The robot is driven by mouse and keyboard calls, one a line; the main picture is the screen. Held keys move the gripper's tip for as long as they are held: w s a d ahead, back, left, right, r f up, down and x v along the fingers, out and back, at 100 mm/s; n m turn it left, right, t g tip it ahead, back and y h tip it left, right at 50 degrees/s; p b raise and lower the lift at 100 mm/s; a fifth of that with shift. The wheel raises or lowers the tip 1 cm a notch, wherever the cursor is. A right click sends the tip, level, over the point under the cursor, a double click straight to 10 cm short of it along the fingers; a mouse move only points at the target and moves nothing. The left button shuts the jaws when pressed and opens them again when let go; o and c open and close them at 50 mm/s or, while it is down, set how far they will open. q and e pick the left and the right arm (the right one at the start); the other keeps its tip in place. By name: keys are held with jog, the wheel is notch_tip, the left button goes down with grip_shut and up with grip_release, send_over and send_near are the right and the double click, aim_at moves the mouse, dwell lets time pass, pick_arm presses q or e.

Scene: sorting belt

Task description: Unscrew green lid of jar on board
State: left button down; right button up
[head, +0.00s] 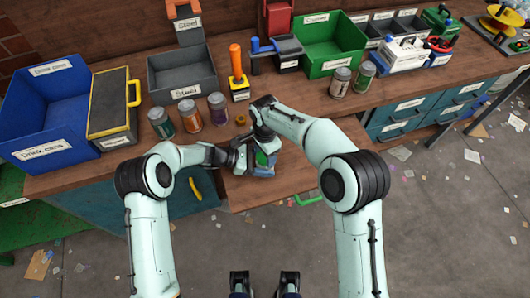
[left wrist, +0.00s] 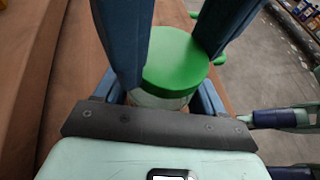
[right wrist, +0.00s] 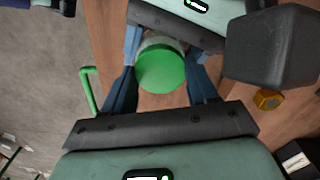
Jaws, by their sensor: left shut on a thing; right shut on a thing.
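The jar (left wrist: 150,101) has a round green lid (left wrist: 175,65) and a pale body. It is upright over the wooden board (head: 237,193) at the bench's front. My left gripper (left wrist: 160,92) is shut around the jar's body from the side. My right gripper (right wrist: 162,76) comes from above and is shut on the green lid, which also shows in the right wrist view (right wrist: 160,70). The lid sits on the top of the jar; I cannot tell how tightly. In the head view my grippers mostly hide the jar.
Several labelled cans, including a teal one (head: 161,122), stand behind my left arm. An orange-handled tool (head: 236,62) stands in a yellow block. A grey bin (head: 182,74), a blue bin (head: 45,105) and a green bin (head: 333,45) line the back. A green handle (head: 308,200) sits at the front.

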jog(key=shift+n, duration=1.2)
jog(key=o, duration=1.2)
jog(key=shift+c, duration=0.2)
jog(key=shift+o, duration=0.2)
jog(key=shift+r, duration=2.3)
notch_tip(320, 180, up, 3)
jog(key=m, duration=0.5)
jog(key=shift+f+m, duration=0.1)
jog(key=shift+m, duration=0.2)
notch_tip(320, 180, down, 7)
jog(key=shift+f, duration=0.2)
jog(key=c, duration=1.2)
